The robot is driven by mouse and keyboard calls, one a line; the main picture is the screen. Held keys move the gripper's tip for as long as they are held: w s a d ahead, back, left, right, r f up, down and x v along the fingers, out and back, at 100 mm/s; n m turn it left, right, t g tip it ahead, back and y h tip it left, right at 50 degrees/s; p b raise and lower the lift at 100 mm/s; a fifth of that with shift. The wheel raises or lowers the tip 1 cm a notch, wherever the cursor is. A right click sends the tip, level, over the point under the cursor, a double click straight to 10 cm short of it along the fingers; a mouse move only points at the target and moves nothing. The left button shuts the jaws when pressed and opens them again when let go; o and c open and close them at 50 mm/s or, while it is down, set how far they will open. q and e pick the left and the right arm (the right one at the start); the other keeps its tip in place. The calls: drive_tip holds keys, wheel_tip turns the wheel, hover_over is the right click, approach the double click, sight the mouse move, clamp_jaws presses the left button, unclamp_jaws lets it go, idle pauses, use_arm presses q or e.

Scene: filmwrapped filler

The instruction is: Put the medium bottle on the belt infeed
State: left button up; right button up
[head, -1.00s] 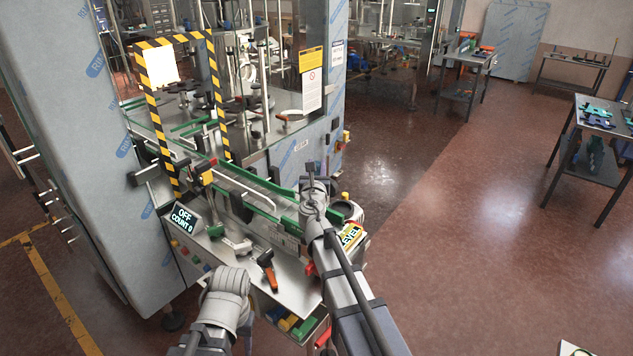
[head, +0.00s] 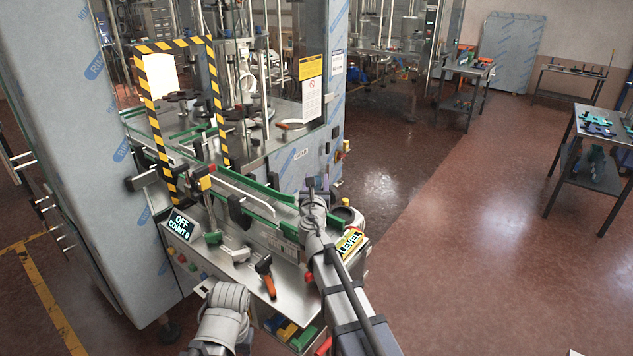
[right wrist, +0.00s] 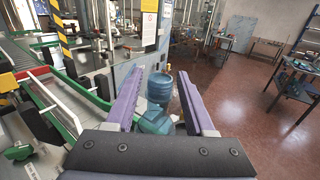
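The belt infeed is the conveyor lane with green rails (head: 262,207) on the steel machine. In the right wrist view, its rails (right wrist: 52,103) run along the left. My right gripper (head: 310,186) is beside the near right end of the lane. The right wrist view shows its two purple fingers (right wrist: 170,82) apart, so it is open. A translucent blue bottle-like container (right wrist: 159,88) shows beyond and between the fingers, not visibly gripped. Another blue shape (right wrist: 155,122) is below it, partly hidden. I cannot tell whether either is the medium bottle. My left arm shows at the bottom, but its gripper does not.
A display reading OFF, COUNT 0 (head: 180,224) stands at the lane's left. An orange-handled tool (head: 265,275) lies on the steel shelf. A striped yellow-black frame (head: 142,95) arches over the lane. Floor to the right is clear, up to a side table (head: 590,127).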

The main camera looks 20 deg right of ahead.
drive_tip(key=shift+o, duration=0.4)
drive_tip(key=shift+r, duration=0.15)
drive_tip(key=v, duration=1.2)
